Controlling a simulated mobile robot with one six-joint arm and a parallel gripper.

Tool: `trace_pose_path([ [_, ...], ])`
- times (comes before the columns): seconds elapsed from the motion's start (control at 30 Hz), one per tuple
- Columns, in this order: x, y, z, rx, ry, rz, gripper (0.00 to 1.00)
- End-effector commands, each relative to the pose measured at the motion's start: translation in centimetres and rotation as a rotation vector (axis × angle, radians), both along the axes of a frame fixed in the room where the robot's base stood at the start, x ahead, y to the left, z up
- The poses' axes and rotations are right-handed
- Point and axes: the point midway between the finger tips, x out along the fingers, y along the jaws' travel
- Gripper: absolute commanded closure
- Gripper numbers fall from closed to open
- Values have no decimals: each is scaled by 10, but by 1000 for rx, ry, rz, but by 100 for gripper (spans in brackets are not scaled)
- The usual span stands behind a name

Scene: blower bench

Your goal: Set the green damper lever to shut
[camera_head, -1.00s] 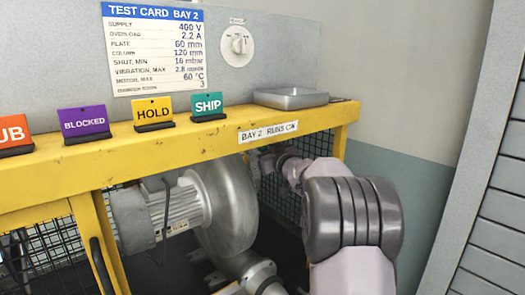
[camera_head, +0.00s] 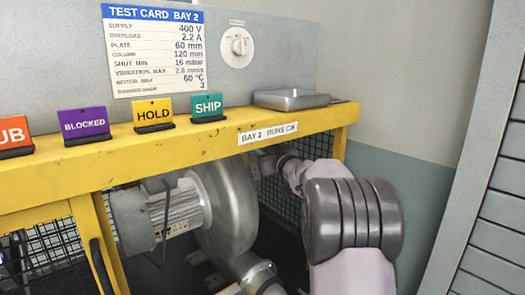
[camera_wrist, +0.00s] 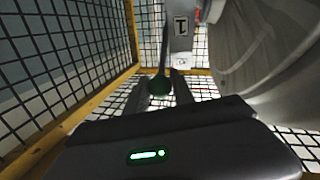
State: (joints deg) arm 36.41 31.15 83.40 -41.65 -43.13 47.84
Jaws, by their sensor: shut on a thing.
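The green damper lever shows in the wrist view as a dark green round knob (camera_wrist: 160,84) on a thin dark rod running up toward a grey pipe piece. My gripper (camera_wrist: 159,92) has its two dark fingers on either side of the knob and is shut on it. A white plate (camera_wrist: 181,27) with a black mark sits just beyond the lever. In the head view my arm reaches under the yellow bench, and the lever and gripper fingers are hidden there.
The grey blower (camera_head: 228,205) stands beside my arm under the bench, and its casing fills the wrist view's right. Black wire mesh (camera_wrist: 60,50) closes the left. The yellow bench beam (camera_head: 230,140) runs above, with signs and a metal tray (camera_head: 291,100) on top.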

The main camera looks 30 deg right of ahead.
Motion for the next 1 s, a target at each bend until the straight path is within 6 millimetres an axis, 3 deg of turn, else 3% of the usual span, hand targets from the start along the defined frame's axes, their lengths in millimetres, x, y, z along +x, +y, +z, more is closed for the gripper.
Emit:
trace_pose_path([
  [0.8, 0, 0, 0, 0, 2, 0, 100],
  [1.0, 4, 0, 9, 1, 30, -1, 100],
])
